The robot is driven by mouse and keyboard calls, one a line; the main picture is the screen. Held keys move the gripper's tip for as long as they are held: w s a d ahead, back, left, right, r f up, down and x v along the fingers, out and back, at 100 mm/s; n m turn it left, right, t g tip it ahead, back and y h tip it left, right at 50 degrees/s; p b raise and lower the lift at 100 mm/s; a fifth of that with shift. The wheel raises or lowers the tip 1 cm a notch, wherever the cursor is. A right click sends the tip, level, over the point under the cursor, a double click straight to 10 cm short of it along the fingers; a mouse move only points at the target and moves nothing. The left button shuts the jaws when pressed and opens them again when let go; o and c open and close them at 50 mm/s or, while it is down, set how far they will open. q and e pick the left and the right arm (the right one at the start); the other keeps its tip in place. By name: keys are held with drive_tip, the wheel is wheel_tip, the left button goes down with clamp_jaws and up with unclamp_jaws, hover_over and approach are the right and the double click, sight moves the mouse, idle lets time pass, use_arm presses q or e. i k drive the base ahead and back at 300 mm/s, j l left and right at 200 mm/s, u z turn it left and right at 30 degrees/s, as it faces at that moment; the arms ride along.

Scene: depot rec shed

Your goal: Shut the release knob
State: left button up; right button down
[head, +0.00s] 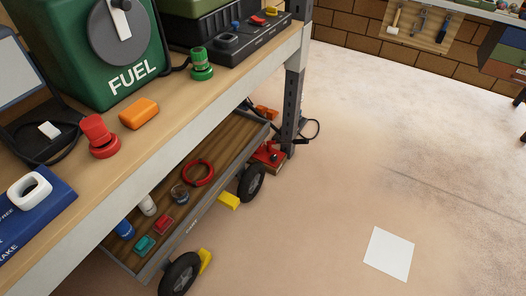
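None of the knobs in the head view carries a readable "release" label, so I cannot tell for sure which is the release knob. A white rounded knob (30,190) sits on a blue box (40,220) at the left edge, with partly cut-off lettering that reads like "FREE" and "BRAKE". A red knob (99,136) and a green knob (201,65) stand on the bench. A large grey dial (117,35) with a pale handle is on the green FUEL can (135,85). Neither of my grippers is in view.
The wooden bench (165,135) also holds an orange block (139,113) and a black case. Below stands a wheeled cart (222,150) with small items; yellow chocks lie by its wheels. A white sheet (389,253) lies on the floor, which is mostly clear at right.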

sight(274, 158)
drive_tip(key=u, duration=0.35)
drive_tip(key=i+l+u, duration=0.15)
drive_tip(key=l+u, duration=0.15)
drive_tip(key=u, duration=0.2)
drive_tip(key=l+u, duration=0.3)
drive_tip(key=u, duration=0.2)
drive_tip(key=l+u, duration=0.45)
drive_tip(key=i+j, duration=0.05)
